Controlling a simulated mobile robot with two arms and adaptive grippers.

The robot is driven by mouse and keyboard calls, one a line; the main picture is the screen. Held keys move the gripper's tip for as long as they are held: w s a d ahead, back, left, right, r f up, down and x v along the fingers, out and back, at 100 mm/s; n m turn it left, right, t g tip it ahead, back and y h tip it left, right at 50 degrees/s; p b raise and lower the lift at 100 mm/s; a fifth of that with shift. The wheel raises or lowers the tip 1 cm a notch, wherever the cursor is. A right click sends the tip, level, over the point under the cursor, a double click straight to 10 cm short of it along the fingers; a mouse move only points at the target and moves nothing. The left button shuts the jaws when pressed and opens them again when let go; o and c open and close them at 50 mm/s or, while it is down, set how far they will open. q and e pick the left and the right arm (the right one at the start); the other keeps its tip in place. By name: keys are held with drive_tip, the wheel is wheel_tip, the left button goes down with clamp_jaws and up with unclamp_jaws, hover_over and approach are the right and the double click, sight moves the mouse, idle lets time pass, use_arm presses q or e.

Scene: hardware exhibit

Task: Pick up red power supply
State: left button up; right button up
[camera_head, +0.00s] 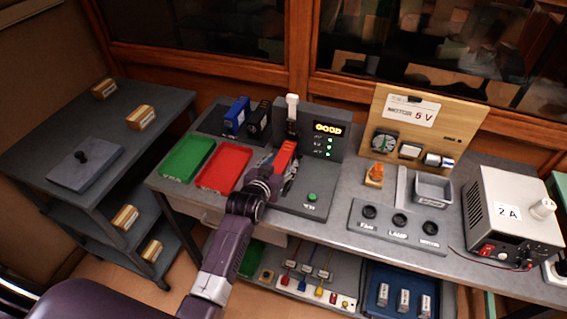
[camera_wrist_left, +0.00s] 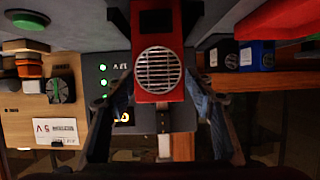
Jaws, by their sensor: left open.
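The red power supply (camera_head: 286,152) stands in the grey test station (camera_head: 322,207) on the workbench, below a white-topped lever. It also fills the upper middle of the left wrist view (camera_wrist_left: 158,52), with its round fan grille facing the camera. My left gripper (camera_head: 279,173) is at the red power supply in the head view and hides part of it. In the left wrist view my left gripper (camera_wrist_left: 160,92) is open, with one finger on each side of the red power supply. I cannot tell whether the fingers touch it. My right gripper is not in view.
A blue supply (camera_head: 237,114) and a black supply (camera_head: 259,119) stand behind. A green tray (camera_head: 187,157) and a red tray (camera_head: 223,167) lie left of the station. The station display (camera_head: 328,129) reads "GOOD". A button panel (camera_head: 398,224) is to the right.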

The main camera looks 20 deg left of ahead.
use_arm(q)
drive_tip(key=shift+x, duration=1.3)
drive_tip(key=shift+c, duration=0.5)
clamp_jaws()
drive_tip(key=shift+w+r, duration=0.1)
